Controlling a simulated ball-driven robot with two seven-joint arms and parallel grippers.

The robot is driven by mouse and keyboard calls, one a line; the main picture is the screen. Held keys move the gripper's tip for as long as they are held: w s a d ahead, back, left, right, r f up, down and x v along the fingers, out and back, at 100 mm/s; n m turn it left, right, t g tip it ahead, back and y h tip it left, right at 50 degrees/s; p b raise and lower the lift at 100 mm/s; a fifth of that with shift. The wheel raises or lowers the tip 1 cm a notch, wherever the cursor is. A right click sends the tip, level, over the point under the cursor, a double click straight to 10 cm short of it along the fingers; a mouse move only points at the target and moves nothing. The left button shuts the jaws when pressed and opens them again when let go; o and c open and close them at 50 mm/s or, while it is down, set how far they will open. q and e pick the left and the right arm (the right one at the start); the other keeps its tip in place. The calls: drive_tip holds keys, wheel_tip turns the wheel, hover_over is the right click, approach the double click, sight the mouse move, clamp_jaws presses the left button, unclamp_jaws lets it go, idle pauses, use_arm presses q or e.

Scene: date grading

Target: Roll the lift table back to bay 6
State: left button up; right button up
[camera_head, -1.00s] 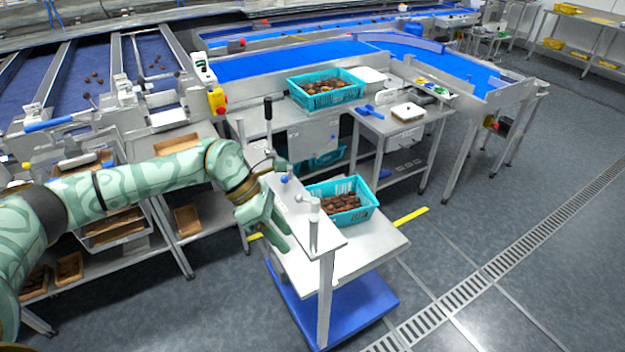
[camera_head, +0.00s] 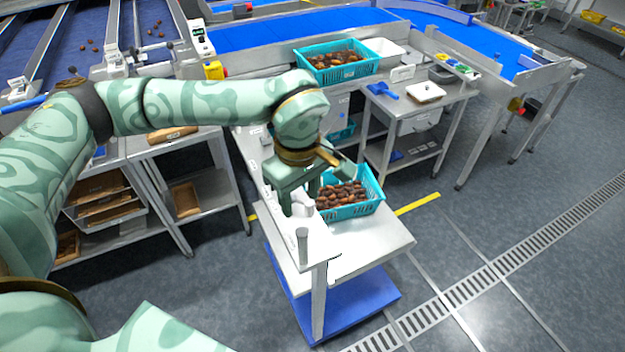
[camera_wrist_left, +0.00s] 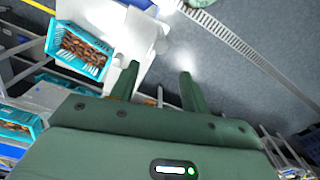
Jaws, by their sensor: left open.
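The lift table (camera_head: 372,242) has a pale metal top, a blue base (camera_head: 365,302) and an upright handle frame with a post (camera_head: 303,245) at its near left side. A teal crate (camera_head: 362,207) of dark dates stands on its top; the crate also shows in the wrist view (camera_wrist_left: 55,38). My left gripper (camera_head: 302,200) is open above the frame's top bar, left of the crate. My right gripper is out of view. No bay number is readable.
A yellow floor strip (camera_head: 418,204) lies right of the lift table. A side table (camera_head: 440,100) with a blue scoop (camera_head: 383,90) and a white-lidded tub stands behind. A drain grate (camera_head: 480,300) crosses the open floor at right. Shelves (camera_head: 205,185) stand at left.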

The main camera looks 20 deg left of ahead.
use_arm(q)
hover_over(303, 243)
drive_tip(key=f, duration=0.5)
drive_tip(key=shift+w+a+f, duration=0.1)
drive_tip(key=shift+w+a, duration=0.15)
drive_tip(key=shift+a, duration=0.05)
drive_tip(key=f, duration=0.5)
drive_tip(key=f+p, duration=0.1)
drive_tip(key=f, duration=0.4)
drive_tip(key=shift+w, duration=0.2)
drive_tip(key=shift+w+f, duration=0.1)
drive_tip(key=shift+f, duration=0.35)
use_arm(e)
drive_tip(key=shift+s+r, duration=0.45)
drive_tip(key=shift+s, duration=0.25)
use_arm(q)
clamp_jaws()
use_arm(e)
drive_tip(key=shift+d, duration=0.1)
